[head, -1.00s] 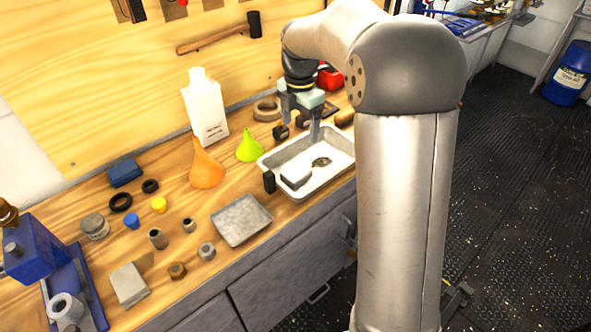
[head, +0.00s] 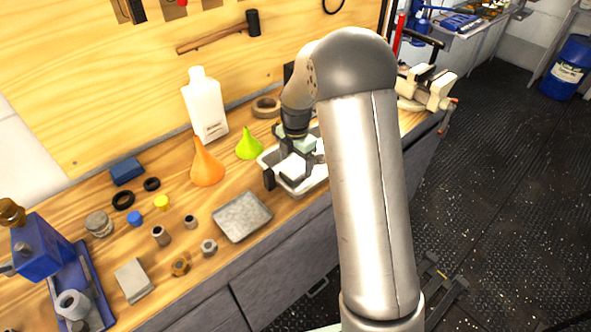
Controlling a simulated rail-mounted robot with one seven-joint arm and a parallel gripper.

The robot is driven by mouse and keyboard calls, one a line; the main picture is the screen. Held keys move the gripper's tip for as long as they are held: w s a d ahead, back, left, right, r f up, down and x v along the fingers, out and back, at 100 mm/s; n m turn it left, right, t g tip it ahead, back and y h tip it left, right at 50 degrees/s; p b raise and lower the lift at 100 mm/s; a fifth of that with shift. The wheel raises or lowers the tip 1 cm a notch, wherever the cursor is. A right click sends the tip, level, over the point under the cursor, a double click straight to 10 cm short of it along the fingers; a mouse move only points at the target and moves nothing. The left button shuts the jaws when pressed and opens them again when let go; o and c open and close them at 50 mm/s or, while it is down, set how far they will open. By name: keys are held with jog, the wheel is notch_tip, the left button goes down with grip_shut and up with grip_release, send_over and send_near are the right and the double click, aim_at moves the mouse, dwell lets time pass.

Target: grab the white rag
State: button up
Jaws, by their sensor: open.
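A small white block-like piece (head: 293,167) lies in the metal tray (head: 296,190) on the workbench; it looks like the white rag, folded, but its cloth texture cannot be made out. My gripper (head: 302,163) is open and low over the tray, with its fingers close around or just above the white piece. Whether they touch it cannot be told. My arm hides the right part of the tray.
A small black object (head: 268,179) is at the tray's left end. A green funnel (head: 249,145), an orange funnel (head: 206,166) and a white bottle (head: 205,108) stand to the left. A vise (head: 428,88) is at the right.

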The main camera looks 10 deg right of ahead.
aim_at(295, 169)
jog(key=shift+w+f+p, duration=0.1)
jog(key=shift+f+p, duration=0.2)
jog(key=shift+f, duration=1.35)
jog(key=shift+c, duration=0.3)
jog(key=c, duration=1)
